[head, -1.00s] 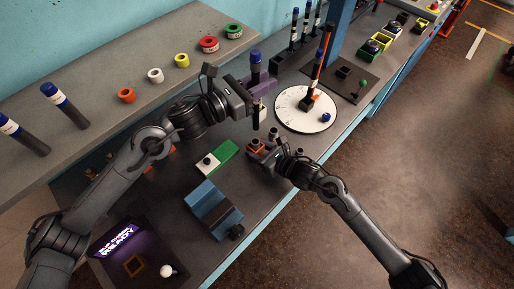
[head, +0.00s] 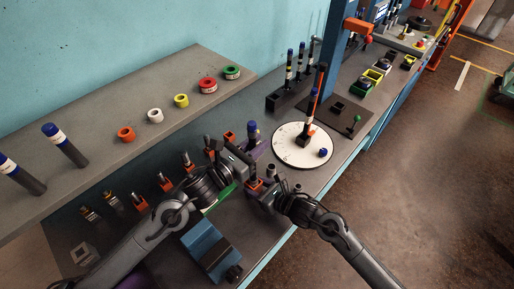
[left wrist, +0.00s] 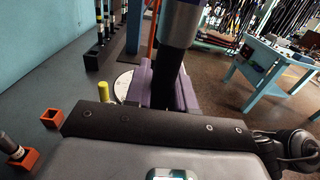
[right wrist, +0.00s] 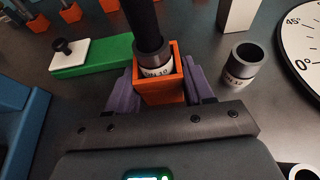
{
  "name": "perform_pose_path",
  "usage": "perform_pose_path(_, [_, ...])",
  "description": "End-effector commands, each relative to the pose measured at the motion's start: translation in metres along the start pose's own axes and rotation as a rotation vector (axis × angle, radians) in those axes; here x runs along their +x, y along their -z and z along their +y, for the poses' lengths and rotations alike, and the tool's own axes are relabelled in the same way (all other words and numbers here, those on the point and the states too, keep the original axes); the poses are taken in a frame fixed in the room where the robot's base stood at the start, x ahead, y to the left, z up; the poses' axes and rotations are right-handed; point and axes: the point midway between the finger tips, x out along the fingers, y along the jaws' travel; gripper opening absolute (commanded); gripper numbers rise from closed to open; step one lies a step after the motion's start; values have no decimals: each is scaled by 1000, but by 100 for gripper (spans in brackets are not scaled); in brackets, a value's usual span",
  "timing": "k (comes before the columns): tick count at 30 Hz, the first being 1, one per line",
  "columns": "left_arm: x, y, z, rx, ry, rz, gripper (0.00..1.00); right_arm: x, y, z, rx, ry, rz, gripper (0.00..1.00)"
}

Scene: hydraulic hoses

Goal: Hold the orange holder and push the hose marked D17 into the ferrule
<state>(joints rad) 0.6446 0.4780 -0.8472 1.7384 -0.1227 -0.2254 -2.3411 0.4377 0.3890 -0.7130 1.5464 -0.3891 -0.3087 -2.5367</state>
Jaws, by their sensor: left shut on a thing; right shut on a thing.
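My left gripper (head: 250,158) is shut on a dark upright hose with a blue top (head: 253,128). In the left wrist view, the hose (left wrist: 166,75) stands between purple fingers, with a pale band above; I cannot read its mark. My right gripper (head: 262,188) is shut on the orange holder (right wrist: 160,90), its purple fingers on either side. A dark ferrule with a white label (right wrist: 156,70) sits upright in the holder. The hose's lower end (right wrist: 146,25) is at the ferrule's mouth and looks lined up with it. I cannot tell how deep it goes.
A loose ferrule (right wrist: 239,65) stands to the right of the holder. A green and white block (right wrist: 95,55) lies to the left. A blue vise-like block (head: 208,248) is in front. A round white dial (head: 301,155) lies behind. Several orange holders line the bench at left.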

Motion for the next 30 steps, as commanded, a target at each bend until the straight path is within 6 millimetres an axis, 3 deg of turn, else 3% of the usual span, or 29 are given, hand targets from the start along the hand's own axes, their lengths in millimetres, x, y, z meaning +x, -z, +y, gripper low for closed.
perform_pose_path(4, [0, 16, 0, -1, -1, -2, 0, 0, 0, 0, 0, 0, 0, 22])
perform_pose_path(17, [0, 21, 0, 0, 0, -2, 0, 0, 0, 0, 0, 0, 0, 22])
perform_pose_path(18, [0, 22, 0, 0, 0, 0, 30, 0, 0, 0, 0, 0, 0, 22])
perform_pose_path(22, [0, 21, 0, 0, 0, 0, 49, 0, 0, 0, 0, 0, 0, 22])
perform_pose_path(30, [0, 21, 0, 0, 0, -1, 49, 0, 0, 0, 0, 0, 0, 22])
